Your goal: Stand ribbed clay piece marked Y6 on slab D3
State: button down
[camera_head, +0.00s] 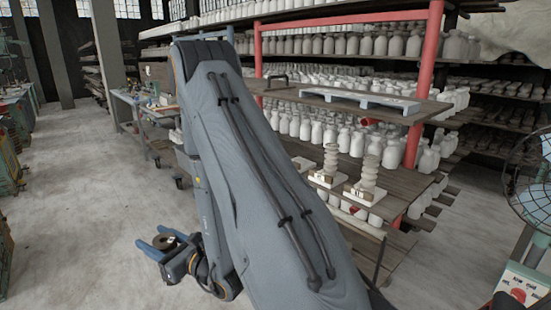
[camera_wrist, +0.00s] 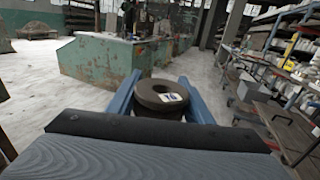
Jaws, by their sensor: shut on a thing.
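My gripper (camera_head: 157,243) is low at the left, out over the floor, with its blue fingers shut on a dark brown round piece (camera_head: 168,240). In the wrist view my gripper (camera_wrist: 156,82) has a finger on each side of this piece (camera_wrist: 148,101). Its top is a ring with a central hollow and a white and blue tag I cannot read. Its lower part is hidden. On the bench, two pale ribbed pieces stand on slabs, one left (camera_head: 331,158) and one right (camera_head: 369,174). A third, bare-looking slab (camera_head: 303,163) lies behind them. The slab marks are too small to read.
The wooden bench (camera_head: 400,208) and its red posts (camera_head: 424,85) stand right of my arm. A raised shelf with a pale blue pallet (camera_head: 360,98) hangs above. White jars crowd behind. A fan (camera_head: 535,180) stands far right. Open floor (camera_head: 80,210) lies left.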

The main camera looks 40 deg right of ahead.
aim_at(300, 162)
jog(key=i, duration=2.2)
jog(key=z, duration=1.5)
